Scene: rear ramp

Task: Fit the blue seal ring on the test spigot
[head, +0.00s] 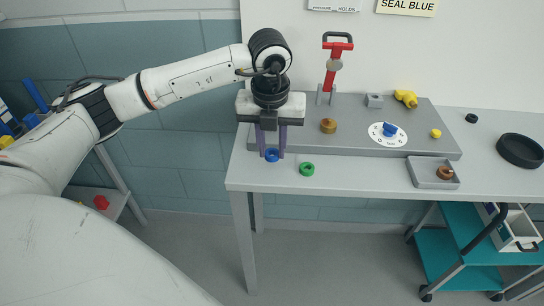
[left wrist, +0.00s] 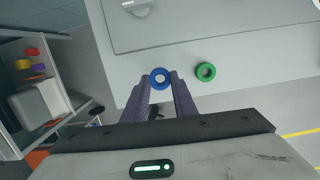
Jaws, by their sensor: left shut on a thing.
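The blue seal ring (head: 272,155) is held between the fingertips of my left gripper (head: 271,153), by the table's front left edge. In the left wrist view the blue ring (left wrist: 160,78) shows face-on between the two purple fingers. I cannot tell whether it touches the table. A short brass fitting (head: 328,126) stands on the grey panel to the right of the gripper and appears to be the test spigot. It carries no blue ring. My right gripper is not in view.
A green ring (head: 307,168) lies close right of my left gripper. A red-handled clamp (head: 333,65) rises behind the brass fitting. The grey panel (head: 300,140) also carries a blue knob (head: 390,129) and a yellow part (head: 406,98). A small tray (head: 423,180) stands at front right.

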